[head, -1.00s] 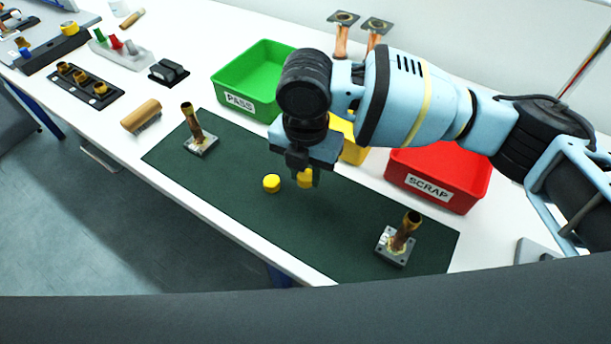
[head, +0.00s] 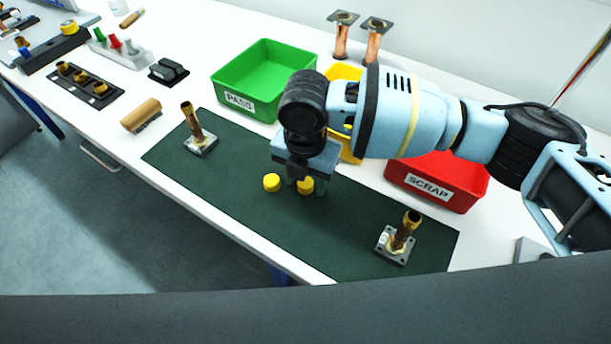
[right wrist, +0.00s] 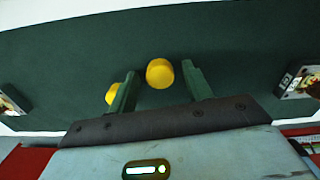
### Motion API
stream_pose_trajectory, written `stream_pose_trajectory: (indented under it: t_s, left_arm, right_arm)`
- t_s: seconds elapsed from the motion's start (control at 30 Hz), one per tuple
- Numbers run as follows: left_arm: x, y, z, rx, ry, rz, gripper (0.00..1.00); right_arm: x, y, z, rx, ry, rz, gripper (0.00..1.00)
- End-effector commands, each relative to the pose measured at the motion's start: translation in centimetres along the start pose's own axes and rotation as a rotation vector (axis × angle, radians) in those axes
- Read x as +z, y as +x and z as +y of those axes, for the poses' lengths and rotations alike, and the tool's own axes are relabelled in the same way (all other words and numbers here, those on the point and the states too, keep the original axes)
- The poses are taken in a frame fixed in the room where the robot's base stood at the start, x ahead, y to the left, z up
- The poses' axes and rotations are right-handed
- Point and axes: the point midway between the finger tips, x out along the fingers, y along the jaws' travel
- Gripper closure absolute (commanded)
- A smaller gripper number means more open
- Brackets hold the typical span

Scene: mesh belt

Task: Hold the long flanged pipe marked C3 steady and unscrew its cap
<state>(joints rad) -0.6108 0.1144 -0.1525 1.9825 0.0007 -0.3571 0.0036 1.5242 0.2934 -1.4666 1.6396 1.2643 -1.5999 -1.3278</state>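Two bare-topped copper pipes stand on square flanges on the dark green mat (head: 235,190): a left one (head: 193,122) and a right one (head: 405,236). I cannot read a C3 mark on either. Two yellow caps, a left one (head: 271,182) and a right one (head: 305,185), are off the pipes, side by side at mid-mat. My right gripper (head: 305,180) is open around the right cap, which also shows between its fingers in the right wrist view (right wrist: 160,73). The left cap (right wrist: 111,94) is outside the fingers, partly hidden by one. My left gripper is not in view.
Behind the mat are a green PASS bin (head: 240,100), a yellow bin (head: 343,73) mostly hidden by my right arm, and a red SCRAP bin (head: 430,185). A wooden-handled brush (head: 141,115) lies left of the mat. The mat is clear between caps and pipes.

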Motion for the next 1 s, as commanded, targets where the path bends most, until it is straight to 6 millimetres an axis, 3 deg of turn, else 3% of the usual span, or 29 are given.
stream_pose_trajectory:
  t_s: [0.23,0.37,0.8,1.0]
  left_arm:
    - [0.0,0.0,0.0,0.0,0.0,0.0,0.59]
    - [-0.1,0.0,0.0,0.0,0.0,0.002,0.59]
    - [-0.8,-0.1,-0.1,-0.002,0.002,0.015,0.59]
    - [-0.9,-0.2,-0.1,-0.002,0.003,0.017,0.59]
  right_arm:
    - [0.0,-0.2,0.0,0.0,-0.001,0.0,0.5]
    - [0.0,-1.3,0.1,0.002,0.0,-0.002,0.5]
    - [0.0,-9.5,0.1,0.002,-0.001,-0.002,0.5]
    - [0.0,-11.8,0.0,0.0,0.0,0.0,0.5]
